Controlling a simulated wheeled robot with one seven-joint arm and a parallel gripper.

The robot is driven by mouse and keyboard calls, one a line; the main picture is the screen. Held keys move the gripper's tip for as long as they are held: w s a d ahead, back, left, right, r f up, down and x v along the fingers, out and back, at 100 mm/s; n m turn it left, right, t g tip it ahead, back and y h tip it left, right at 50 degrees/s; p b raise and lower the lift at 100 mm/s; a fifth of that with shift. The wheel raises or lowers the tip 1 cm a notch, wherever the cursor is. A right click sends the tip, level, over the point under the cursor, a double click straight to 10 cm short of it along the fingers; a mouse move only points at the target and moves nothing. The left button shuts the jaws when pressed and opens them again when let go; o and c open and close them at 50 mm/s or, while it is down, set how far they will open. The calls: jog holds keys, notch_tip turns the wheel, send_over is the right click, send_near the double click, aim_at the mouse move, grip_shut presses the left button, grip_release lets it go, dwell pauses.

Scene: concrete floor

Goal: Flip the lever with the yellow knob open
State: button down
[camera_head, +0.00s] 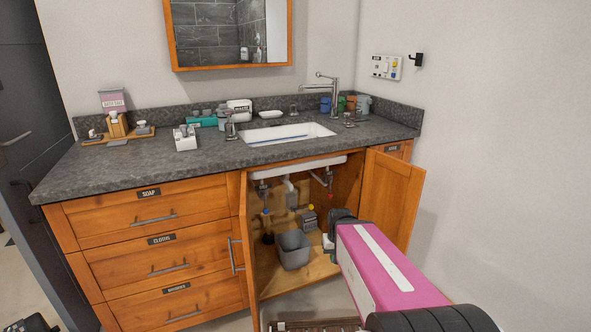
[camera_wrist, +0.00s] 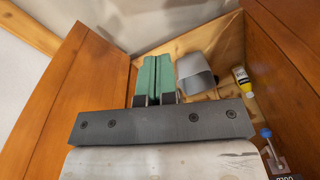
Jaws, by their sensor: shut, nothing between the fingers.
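A small yellow spot (camera_head: 312,208), which looks like the yellow knob, shows under the sink inside the open cabinet in the head view. Its lever is too small to make out. A blue knob (camera_head: 265,211) hangs on the pipework to its left; a blue knob (camera_wrist: 266,133) also shows at the lower right of the wrist view. My gripper (camera_wrist: 159,62) has green fingers pressed together with nothing between them. It points into the cabinet, apart from the knobs. In the head view my wrist hides much of it. I cannot identify the yellow knob in the wrist view.
A grey bin (camera_head: 293,250) stands on the cabinet floor; it appears beyond my fingers (camera_wrist: 196,75). A yellow-labelled bottle (camera_wrist: 242,78) lies right of it. The open right door (camera_head: 393,203) stands close to my arm. The sink basin (camera_head: 290,134) and pipes limit room above.

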aim_at(304, 209)
jog(key=w+r+n+t+y, duration=0.1)
jog(key=w+r+t, duration=0.1)
jog(key=w, duration=0.9)
jog(key=w+d+r+n+t+y, duration=0.1)
jog(key=w+t, duration=0.3)
jog(key=w, duration=0.8)
jog(key=w+r+n+t+y, duration=0.1)
jog(key=w+r+t+y, duration=0.1)
jog(key=w, duration=0.9)
jog(key=shift+w+d+r+t, duration=0.25)
jog(key=shift+d+r+t, duration=0.1)
jog(key=shift+t, duration=0.45)
jog(key=shift+a, duration=0.1)
jog(key=s+f+x, duration=0.1)
jog(key=f+x, duration=0.1)
jog(key=x, duration=1)
jog(key=shift+f, duration=0.45)
jog(key=shift+s, duration=0.1)
